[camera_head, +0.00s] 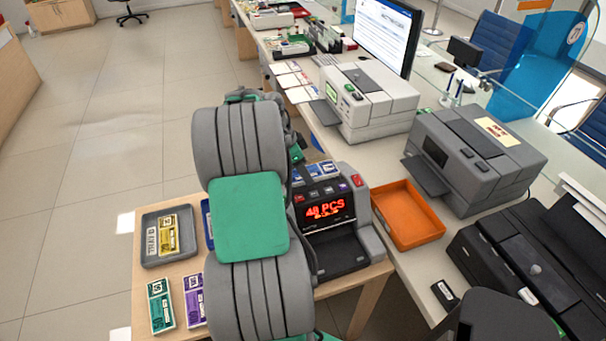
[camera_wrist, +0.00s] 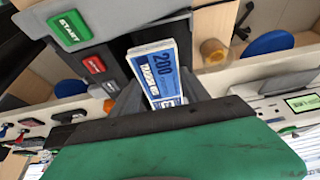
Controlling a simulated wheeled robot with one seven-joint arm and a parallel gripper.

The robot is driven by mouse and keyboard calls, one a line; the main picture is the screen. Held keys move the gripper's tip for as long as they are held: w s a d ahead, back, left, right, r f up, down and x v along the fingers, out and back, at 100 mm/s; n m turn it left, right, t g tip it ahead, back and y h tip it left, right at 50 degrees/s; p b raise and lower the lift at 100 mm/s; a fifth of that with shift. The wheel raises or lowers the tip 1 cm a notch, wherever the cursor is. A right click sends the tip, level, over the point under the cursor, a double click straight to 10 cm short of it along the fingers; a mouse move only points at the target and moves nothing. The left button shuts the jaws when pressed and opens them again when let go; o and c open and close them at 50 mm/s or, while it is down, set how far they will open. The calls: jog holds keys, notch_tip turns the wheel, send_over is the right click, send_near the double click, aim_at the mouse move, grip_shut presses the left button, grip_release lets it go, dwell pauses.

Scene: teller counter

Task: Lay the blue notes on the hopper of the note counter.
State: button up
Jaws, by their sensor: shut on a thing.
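The note counter (camera_head: 335,235) stands on the wooden table right of my arm, its red display lit with "48 PCS". The blue notes (camera_wrist: 162,72), a bundle marked 200, show between my gripper's dark fingers (camera_wrist: 160,95) in the wrist view. My gripper is shut on them. A dark and grey machine surface with a green START button (camera_wrist: 69,27) and a red button (camera_wrist: 94,64) lies close to the bundle. In the head view my arm hides most of the gripper. A blue-and-white strip shows behind the counter's display; I cannot tell whether the notes touch the hopper.
A grey tray (camera_head: 149,257) with yellow notes (camera_head: 168,235) stands left of my arm, with green notes (camera_head: 160,306) and purple notes (camera_head: 194,299) in front. An orange tray (camera_head: 430,224) is right of the counter. Grey machines (camera_head: 372,100) line the long counter. The floor at left is clear.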

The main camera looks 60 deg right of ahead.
jog(key=shift+w+d+f, duration=0.3)
jog(key=shift+d+f, duration=0.15)
jog(key=shift+f, duration=0.15)
jog(key=f+p, duration=0.1)
jog(key=f, duration=0.2)
jog(key=shift+w+d+f+p, duration=0.1)
jog(key=shift+d+f+p, duration=0.1)
jog(key=shift+p, duration=0.15)
jog(key=shift+f+b, duration=0.35)
jog(key=shift+b, duration=0.05)
jog(key=o, duration=1.5)
jog(key=shift+r, duration=0.15)
jog(key=shift+c, duration=0.2)
